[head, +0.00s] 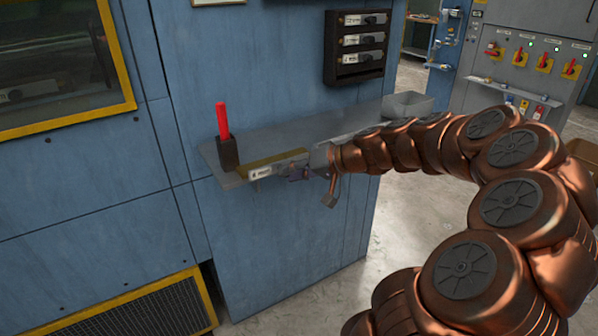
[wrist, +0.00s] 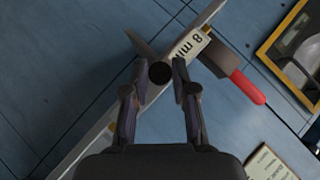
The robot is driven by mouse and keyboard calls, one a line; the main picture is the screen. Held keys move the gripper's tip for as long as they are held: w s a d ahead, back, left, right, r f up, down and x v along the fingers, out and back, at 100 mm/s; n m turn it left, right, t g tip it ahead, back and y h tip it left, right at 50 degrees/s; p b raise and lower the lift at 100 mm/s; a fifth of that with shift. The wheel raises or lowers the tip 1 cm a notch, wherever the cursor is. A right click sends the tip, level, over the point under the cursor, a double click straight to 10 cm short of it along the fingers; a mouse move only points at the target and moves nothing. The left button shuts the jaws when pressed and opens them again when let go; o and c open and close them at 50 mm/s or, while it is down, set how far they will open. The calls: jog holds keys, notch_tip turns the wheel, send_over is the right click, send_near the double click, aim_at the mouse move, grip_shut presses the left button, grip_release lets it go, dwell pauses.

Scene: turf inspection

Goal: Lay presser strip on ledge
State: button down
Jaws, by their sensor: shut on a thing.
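The presser strip (head: 285,164), a brass-coloured bar with a white label at its left end, lies along the front edge of the grey ledge (head: 275,138). In the wrist view the label of the strip (wrist: 190,45) reads "8 mm". My gripper (head: 312,172) is at the strip's right part. In the wrist view my gripper (wrist: 158,76) has its two fingers on either side of a dark round knob and is shut on the strip. The fingers hide part of it. I cannot tell whether the strip touches the ledge.
A dark rack (head: 358,47) with labelled bars hangs above.

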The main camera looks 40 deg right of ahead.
jog(key=c, duration=0.8)
grip_release()
jog(key=shift+c, duration=0.2)
jog(key=shift+d, duration=0.1)
jog(key=v, duration=1.2)
jog(key=shift+s, duration=0.2)
jog(key=shift+a+r, duration=0.15)
jog(key=shift+a, duration=0.1)
